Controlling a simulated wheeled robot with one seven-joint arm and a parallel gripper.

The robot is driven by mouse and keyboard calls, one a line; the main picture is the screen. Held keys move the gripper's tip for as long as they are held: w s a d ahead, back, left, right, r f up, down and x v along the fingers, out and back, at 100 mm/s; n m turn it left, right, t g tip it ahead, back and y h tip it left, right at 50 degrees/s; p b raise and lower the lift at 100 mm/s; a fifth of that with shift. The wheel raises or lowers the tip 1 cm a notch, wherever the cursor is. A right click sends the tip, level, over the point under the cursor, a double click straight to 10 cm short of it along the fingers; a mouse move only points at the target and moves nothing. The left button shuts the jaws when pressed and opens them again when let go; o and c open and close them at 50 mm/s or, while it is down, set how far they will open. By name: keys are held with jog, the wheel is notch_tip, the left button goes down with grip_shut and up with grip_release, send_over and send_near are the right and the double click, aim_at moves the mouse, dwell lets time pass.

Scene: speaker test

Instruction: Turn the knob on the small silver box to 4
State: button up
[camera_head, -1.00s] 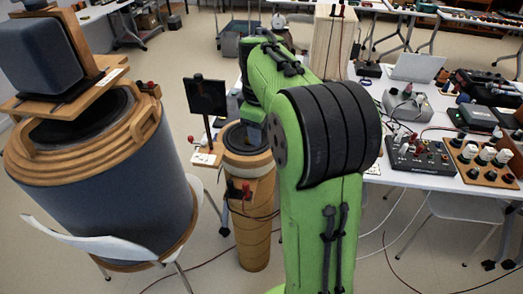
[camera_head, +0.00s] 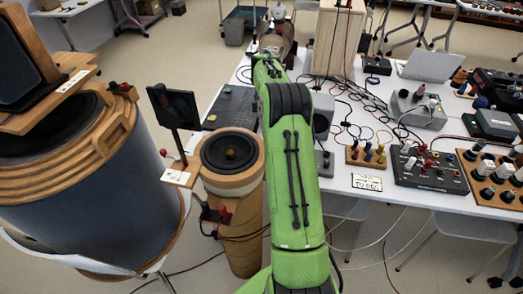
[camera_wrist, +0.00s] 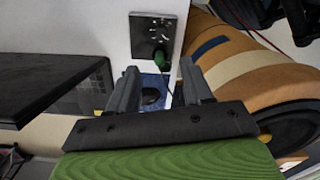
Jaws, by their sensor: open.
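A silver-grey box (camera_head: 420,112) with a knob and plugs on top stands on the white table, right of my arm in the head view. A smaller grey box (camera_head: 324,163) with a dark top piece sits close beside my arm. I cannot tell for sure which is the small silver box. My gripper (camera_wrist: 159,72) is open in the wrist view, fingers apart. A dark round piece on a blue surface (camera_wrist: 151,82) shows between the fingers, and I cannot tell its distance. In the head view my arm reaches over the table and the fingers cannot be made out.
A black panel with a green plug (camera_wrist: 153,38) lies beyond the fingers. A wooden cylinder speaker (camera_head: 231,158) and a large blue-grey speaker (camera_head: 85,190) stand left of my arm. A black control box (camera_head: 428,167), a wooden plug block (camera_head: 367,155) and many cables crowd the table.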

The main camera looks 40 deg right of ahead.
notch_tip(320, 180, down, 14)
jog(key=b, duration=0.3)
jog(key=shift+s+a+f, duration=0.1)
jog(key=shift+s+f, duration=0.05)
jog(key=shift+f, duration=0.05)
jog(key=shift+r, duration=0.1)
grip_shut()
